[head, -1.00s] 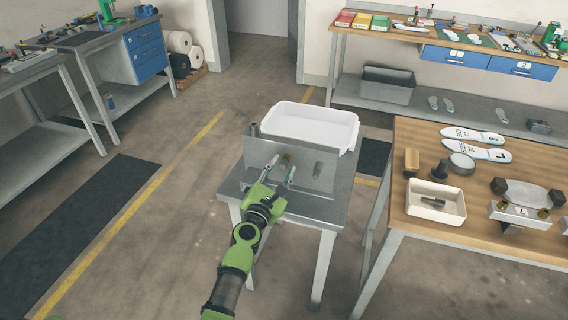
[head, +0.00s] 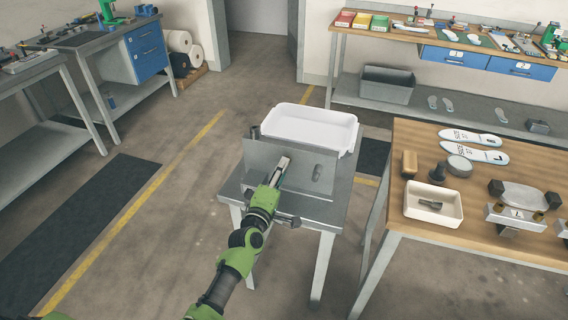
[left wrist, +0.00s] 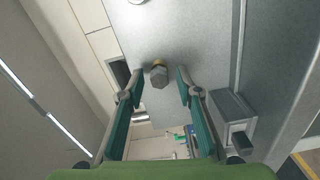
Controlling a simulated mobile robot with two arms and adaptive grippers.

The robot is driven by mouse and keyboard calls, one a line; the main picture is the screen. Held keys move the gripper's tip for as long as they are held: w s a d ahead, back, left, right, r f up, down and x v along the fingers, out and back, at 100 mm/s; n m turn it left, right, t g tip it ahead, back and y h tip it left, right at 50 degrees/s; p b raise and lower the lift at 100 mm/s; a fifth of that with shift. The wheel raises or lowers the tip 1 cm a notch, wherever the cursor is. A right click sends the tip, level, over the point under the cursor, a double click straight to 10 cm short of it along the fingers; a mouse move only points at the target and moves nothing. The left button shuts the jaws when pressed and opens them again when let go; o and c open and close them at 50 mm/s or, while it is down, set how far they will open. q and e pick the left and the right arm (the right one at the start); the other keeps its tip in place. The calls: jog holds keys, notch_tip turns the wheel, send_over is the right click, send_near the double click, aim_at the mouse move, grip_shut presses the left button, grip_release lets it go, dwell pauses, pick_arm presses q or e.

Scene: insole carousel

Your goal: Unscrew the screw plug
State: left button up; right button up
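The screw plug (left wrist: 159,79) is a grey hex head with a brass-coloured ring behind it. It sits on an upright metal plate (head: 254,154) on the small steel table. In the left wrist view it shows between and just beyond the two fingertips of my left gripper (left wrist: 153,82), with a gap on each side. The gripper is open and empty. In the head view my left gripper (head: 283,165) points at the plate and hides the plug. My right gripper is not in view.
A white tub (head: 345,128) stands behind the plate. The wooden workbench (head: 480,230) at right holds a small cream tray (head: 410,207), insoles and fixtures. Open floor lies to the left.

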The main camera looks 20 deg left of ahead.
pick_arm(q)
jog(key=m+p, duration=0.2)
jog(key=m, duration=0.8)
jog(key=shift+p, duration=0.4)
grip_shut()
jog(key=n+b, duration=0.1)
jog(key=n, duration=0.5)
jog(key=shift+s, duration=0.2)
jog(key=shift+s+p, duration=0.85)
jog(key=shift+s, duration=0.65)
